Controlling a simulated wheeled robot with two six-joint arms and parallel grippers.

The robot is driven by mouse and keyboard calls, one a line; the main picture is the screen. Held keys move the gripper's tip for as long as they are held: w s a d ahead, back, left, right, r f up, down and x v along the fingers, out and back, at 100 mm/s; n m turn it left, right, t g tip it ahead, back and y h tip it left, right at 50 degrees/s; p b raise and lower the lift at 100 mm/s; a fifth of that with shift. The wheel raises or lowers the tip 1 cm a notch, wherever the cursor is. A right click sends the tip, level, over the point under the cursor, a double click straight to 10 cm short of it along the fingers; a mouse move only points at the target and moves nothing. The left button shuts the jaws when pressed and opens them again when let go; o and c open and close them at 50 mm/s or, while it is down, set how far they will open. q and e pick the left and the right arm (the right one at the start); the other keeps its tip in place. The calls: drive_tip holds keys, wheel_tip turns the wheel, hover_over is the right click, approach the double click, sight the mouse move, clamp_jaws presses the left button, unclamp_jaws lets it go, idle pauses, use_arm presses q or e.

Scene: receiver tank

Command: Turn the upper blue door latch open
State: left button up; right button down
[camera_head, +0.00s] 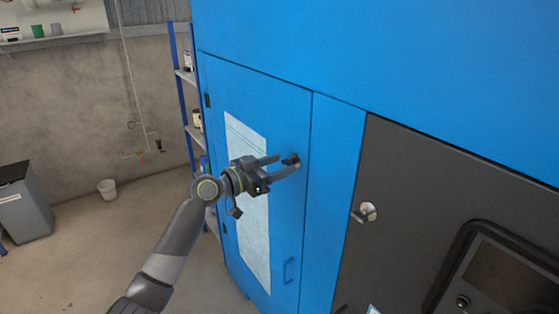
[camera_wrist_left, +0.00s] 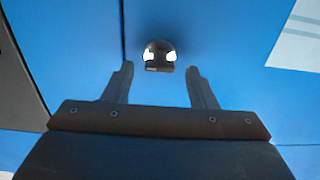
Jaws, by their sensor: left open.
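The blue door (camera_head: 290,215) is closed on the tall blue cabinet. Its upper latch (camera_head: 291,160) is a small dark knob near the door's right edge. In the left wrist view the latch (camera_wrist_left: 160,57) shows a dark bar on a shiny round base. My left gripper (camera_head: 288,166) is open at the latch, its fingers pointing at the door. In the wrist view the latch lies between and just beyond the fingertips (camera_wrist_left: 159,70). I cannot tell whether the fingers touch it. My right gripper is not in view.
A lower blue handle (camera_head: 288,270) is on the same door, beside a white sheet (camera_head: 250,200). A dark panel with a silver latch (camera_head: 364,212) is to the right. A shelf rack (camera_head: 187,75) stands behind at the left. The floor at left is mostly clear.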

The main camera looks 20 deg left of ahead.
use_arm(q)
drive_tip(key=shift+w+d, duration=0.25)
drive_tip(key=shift+w, duration=0.05)
drive_tip(key=shift+c, duration=0.3)
drive_tip(key=c, duration=0.9)
